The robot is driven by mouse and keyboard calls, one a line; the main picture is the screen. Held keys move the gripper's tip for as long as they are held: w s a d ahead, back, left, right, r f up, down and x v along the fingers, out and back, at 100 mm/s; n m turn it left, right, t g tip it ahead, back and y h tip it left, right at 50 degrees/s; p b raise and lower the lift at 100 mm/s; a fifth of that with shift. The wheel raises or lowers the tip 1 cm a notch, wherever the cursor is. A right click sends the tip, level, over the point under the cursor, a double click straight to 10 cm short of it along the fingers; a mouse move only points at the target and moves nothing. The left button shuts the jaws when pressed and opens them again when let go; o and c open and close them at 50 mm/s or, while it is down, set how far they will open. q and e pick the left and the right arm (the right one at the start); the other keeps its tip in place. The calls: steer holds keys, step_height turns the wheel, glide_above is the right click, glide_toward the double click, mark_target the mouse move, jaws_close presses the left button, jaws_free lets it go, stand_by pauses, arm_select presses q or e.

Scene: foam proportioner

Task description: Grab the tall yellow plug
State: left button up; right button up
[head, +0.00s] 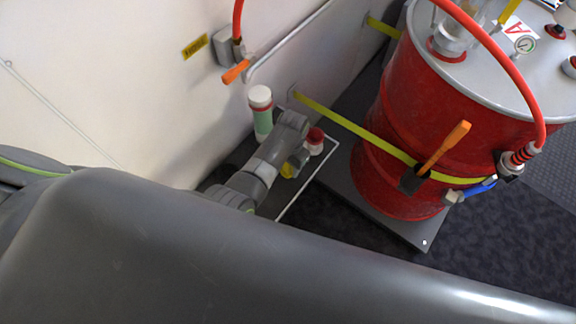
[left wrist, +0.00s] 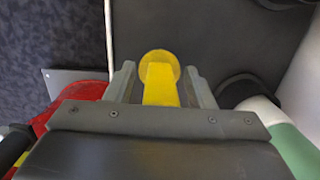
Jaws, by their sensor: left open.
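The tall yellow plug (left wrist: 160,82) shows in the left wrist view between the two fingers of my left gripper (left wrist: 159,70). Its round yellow end lies just beyond the fingertips. The fingers are open, with a gap visible on each side of the plug. In the head view only a small part of the yellow plug (head: 288,171) shows, low beside my left gripper (head: 297,159); my wrist and arm hide the rest. My right gripper is not in view.
A green and white bottle (head: 262,113) stands left of the gripper and a red and white item (head: 315,140) right of it, on a dark tray (head: 322,158). A large red drum (head: 400,110) with a yellow strap stands to the right. The white wall (head: 120,80) is close behind.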

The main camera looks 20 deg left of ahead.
arm_select(q)
steer(key=c, duration=1.1)
steer(key=shift+o, duration=0.2)
